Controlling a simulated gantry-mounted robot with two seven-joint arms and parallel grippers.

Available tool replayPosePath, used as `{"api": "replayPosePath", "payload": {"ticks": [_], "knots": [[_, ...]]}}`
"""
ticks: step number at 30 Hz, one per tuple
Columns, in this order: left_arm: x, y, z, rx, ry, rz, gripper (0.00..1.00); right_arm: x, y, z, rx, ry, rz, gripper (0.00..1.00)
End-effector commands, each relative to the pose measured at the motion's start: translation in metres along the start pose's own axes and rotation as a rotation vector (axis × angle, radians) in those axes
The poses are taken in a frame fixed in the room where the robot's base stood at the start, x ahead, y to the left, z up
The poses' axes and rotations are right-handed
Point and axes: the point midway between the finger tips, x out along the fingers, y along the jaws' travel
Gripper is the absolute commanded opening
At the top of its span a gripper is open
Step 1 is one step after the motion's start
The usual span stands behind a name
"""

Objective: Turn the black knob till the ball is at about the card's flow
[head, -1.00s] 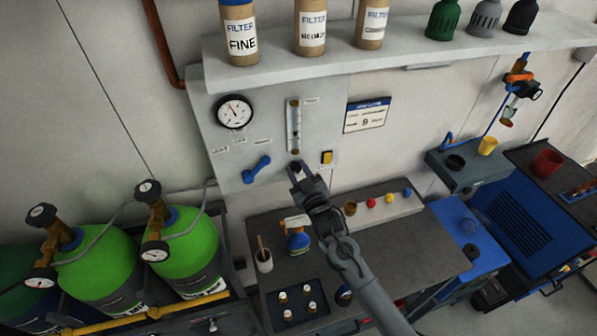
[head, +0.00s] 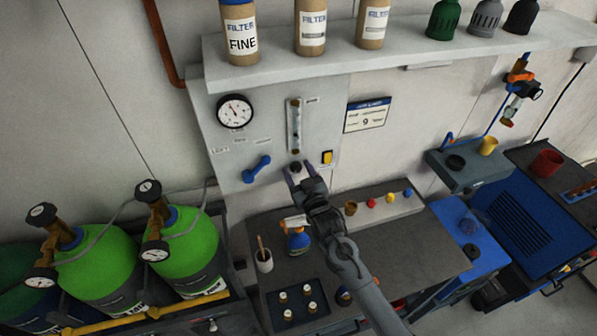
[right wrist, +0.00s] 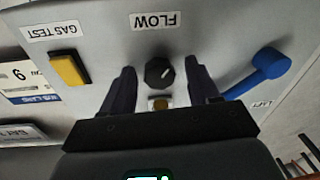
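The black knob (head: 295,167) is on the grey wall panel, below the upright flow tube (head: 294,126). The ball in the tube is too small to make out. My right gripper (head: 298,171) is at the knob. In the right wrist view the knob (right wrist: 159,72) lies between the two spread fingers of my right gripper (right wrist: 161,76), with a gap on each side, under the FLOW label (right wrist: 156,21). My left gripper is not in view.
A yellow gas-test button (right wrist: 69,69) and a blue lever (right wrist: 262,70) flank the knob. A round gauge (head: 235,111) is on the panel. A shelf (head: 330,62) with filters juts out above. A spray bottle (head: 297,240) stands on the bench below.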

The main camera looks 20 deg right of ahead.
Motion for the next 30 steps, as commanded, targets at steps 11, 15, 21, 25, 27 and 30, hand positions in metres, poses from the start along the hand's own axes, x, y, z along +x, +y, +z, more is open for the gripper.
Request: {"api": "replayPosePath", "payload": {"ticks": [11, 15, 21, 25, 27, 30], "knots": [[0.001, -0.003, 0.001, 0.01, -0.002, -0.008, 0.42, -0.006, 0.001, 0.001, -0.001, 0.0, 0.001, 0.6], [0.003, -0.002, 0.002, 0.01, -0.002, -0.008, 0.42, -0.021, 0.001, 0.001, -0.001, 0.001, 0.001, 0.6], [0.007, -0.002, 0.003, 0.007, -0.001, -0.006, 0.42, -0.055, 0.0, 0.002, 0.0, 0.0, 0.0, 0.6], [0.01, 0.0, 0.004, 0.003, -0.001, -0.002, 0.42, -0.077, 0.0, 0.002, 0.0, 0.0, 0.0, 0.6], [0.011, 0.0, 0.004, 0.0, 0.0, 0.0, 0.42, -0.086, 0.0, 0.001, 0.0, 0.0, 0.0, 0.6], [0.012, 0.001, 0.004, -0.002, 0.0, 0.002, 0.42, -0.097, 0.0, 0.001, 0.0, 0.0, 0.001, 0.6]]}}
